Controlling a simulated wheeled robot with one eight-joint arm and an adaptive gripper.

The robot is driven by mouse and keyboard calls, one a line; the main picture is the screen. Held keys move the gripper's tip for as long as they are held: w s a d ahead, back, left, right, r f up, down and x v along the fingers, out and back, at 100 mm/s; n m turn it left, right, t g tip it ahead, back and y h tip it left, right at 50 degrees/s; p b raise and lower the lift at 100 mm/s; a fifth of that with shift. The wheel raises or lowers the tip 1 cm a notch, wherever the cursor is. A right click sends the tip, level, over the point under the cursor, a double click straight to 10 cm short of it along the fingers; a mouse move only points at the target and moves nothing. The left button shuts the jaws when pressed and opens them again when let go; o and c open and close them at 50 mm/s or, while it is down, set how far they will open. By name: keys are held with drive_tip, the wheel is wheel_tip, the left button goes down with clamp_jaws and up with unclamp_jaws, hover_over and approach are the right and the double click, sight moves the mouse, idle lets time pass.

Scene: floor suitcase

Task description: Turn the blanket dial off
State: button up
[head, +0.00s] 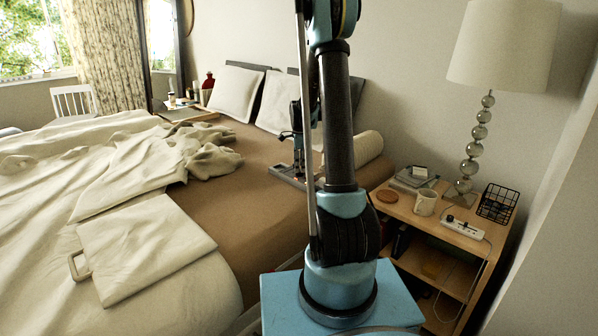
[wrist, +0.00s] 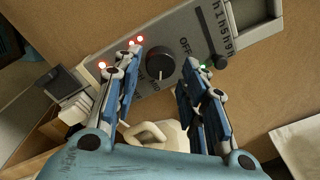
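The blanket dial is a round black knob (wrist: 160,60) on a grey control panel (wrist: 118,84) in the wrist view. A small pale mark on the knob points toward the bottom of the picture. The word OFF is printed right of the knob; another label at lower left is partly hidden by a finger. My gripper (wrist: 162,58) is open, with one blue finger on each side of the knob. I see gaps beside the knob; contact is not evident. In the head view my gripper (head: 299,165) is low over the grey panel (head: 284,174) on the bed.
The panel also carries a black slider (wrist: 218,62). Red lights and one green light show near the fingers. A nightstand (head: 468,263) with a mug (head: 426,203), lamp (head: 504,45) and wire basket (head: 497,203) stands right. A cream blanket (head: 110,165) covers the bed's left side.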

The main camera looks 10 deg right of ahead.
sight(300, 173)
drive_tip(key=shift+w+f, duration=0.1)
drive_tip(key=shift+f, duration=1.2)
drive_tip(key=c, duration=0.8)
